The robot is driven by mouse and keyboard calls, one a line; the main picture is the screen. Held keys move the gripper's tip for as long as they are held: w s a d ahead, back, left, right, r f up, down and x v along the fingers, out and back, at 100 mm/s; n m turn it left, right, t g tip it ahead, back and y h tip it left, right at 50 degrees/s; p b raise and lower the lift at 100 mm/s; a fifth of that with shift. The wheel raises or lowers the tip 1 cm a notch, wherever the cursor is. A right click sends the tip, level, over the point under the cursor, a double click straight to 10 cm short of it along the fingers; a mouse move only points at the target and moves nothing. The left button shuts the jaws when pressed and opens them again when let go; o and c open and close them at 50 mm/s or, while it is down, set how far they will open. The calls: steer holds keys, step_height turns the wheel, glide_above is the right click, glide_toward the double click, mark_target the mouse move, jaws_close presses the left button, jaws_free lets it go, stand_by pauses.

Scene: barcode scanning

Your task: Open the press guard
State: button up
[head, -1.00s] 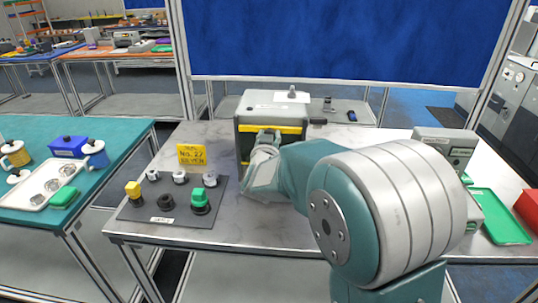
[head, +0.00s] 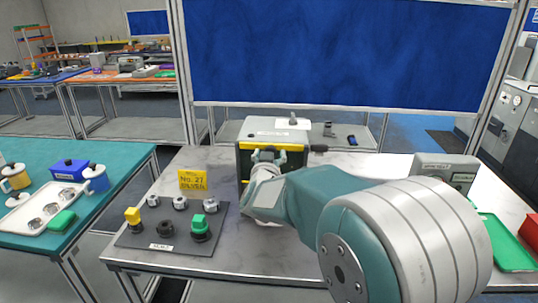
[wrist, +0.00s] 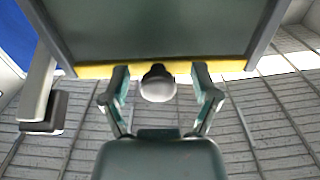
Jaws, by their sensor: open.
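The grey press (head: 277,132) stands at the back of the metal table, with a yellow-edged dark guard on its front. In the wrist view, the guard panel (wrist: 160,35) fills the top, with a yellow strip (wrist: 92,71) along its edge. A round knob (wrist: 158,84), dark on top and pale below, sits at this strip. My gripper (head: 268,154) is at the press front. In the wrist view, my gripper (wrist: 161,76) is open, one finger on each side of the knob, with gaps showing. The arm hides the lower right of the press front.
A control panel (head: 190,243) with several knobs and buttons lies left of my arm, below a yellow sign (head: 193,180). A grey device (head: 447,172) and green tray (head: 507,245) are at the right. A blue board (head: 340,50) stands behind.

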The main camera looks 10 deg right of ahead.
steer(key=v, duration=1.2)
steer(key=shift+w, duration=0.1)
steer(key=s+d+f+n+g+y, duration=0.1)
steer(key=s+g, duration=0.4)
steer(key=s, duration=0.7)
steer(key=s+d+f+n+g+y, duration=0.2)
steer(key=s+f+g+y, duration=0.2)
steer(key=s, duration=0.9)
steer(key=f+g, duration=0.1)
steer(key=g, duration=0.1)
steer(key=shift+s+d+n+g+y, duration=0.3)
steer(key=shift+s+d, duration=0.05)
steer(key=shift+d, duration=0.05)
